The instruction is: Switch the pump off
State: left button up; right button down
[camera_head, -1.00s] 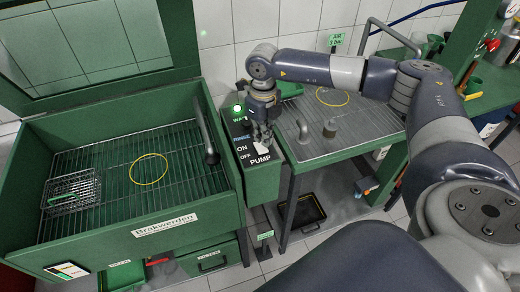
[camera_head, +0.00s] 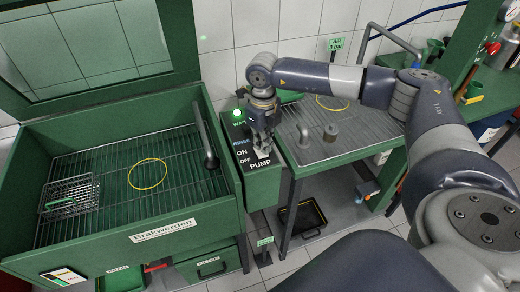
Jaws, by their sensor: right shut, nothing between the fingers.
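The pump switch panel (camera_head: 245,157) is a dark face on a green box between the wash basin and the drain table. It carries the labels ON, OFF and PUMP, and a lit green lamp (camera_head: 238,114) at its top. My right gripper (camera_head: 263,152) is shut and empty, pointing down over the right side of the panel beside the ON and OFF labels. A pale switch part (camera_head: 263,159) shows at its fingertips; whether they touch it and which way it is set I cannot tell. My left gripper is out of view.
The green wash basin (camera_head: 190,222) with a raised lid stands left, holding a wire basket (camera_head: 70,196) and a yellow ring (camera_head: 148,173). A curved pipe (camera_head: 206,140) rises by the panel. The drain table (camera_head: 360,132) at right bears a small grey part (camera_head: 331,132).

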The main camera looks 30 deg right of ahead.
aim_at(262, 154)
jog(key=shift+s+f+b, duration=0.1)
jog(key=shift+f+b, duration=0.9)
jog(key=shift+f, duration=0.25)
dwell(1.0)
jog(key=shift+r, duration=0.15)
jog(key=shift+r+p, duration=0.8)
jog(key=shift+r, duration=0.15)
jog(key=shift+r+p, duration=1.4)
jog(key=shift+r, duration=1.05)
